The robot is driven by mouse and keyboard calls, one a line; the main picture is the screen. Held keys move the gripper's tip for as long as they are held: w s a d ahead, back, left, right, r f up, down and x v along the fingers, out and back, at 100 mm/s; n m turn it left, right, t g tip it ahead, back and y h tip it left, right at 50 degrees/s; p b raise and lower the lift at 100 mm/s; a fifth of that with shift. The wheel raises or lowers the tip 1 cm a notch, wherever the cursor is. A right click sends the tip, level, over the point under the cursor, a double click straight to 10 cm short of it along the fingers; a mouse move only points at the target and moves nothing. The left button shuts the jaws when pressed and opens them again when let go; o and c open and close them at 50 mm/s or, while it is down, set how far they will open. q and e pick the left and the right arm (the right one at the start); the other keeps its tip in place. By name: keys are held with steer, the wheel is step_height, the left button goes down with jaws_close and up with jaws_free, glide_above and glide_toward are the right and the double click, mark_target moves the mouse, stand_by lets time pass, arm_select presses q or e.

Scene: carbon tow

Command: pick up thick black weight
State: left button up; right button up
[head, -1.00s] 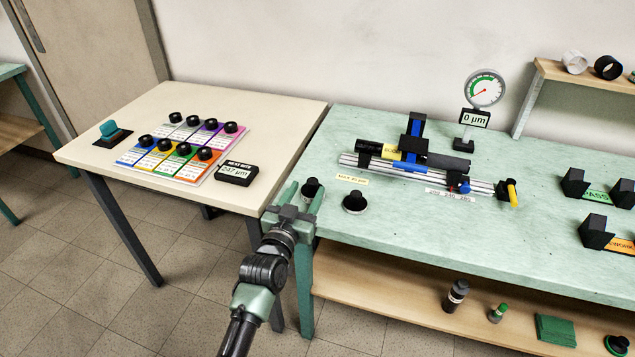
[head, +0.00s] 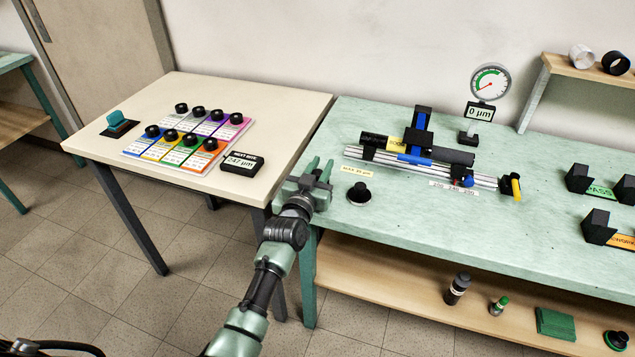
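One black weight (head: 359,192), a wide disc with a knob on top, stands upright on the green bench near its left end. My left gripper (head: 320,163) is left of it, over the bench's left edge, with its fingers pointing away from me. The fingers are apart, with no object visible between the tips. A second black weight, visible there earlier, is not visible now; my gripper covers about that spot. I cannot tell which weight is the thicker. My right gripper is not in view.
A rail fixture (head: 425,165) with a dark roller and a dial gauge (head: 490,82) stand behind on the bench. The cream table (head: 255,105) at left holds several black-knobbed pieces on coloured cards and a display (head: 242,162). The bench's front middle is clear.

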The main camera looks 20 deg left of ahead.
arm_select(q)
jaws_close()
stand_by(0.8)
stand_by(0.5)
steer(key=shift+r, duration=0.15)
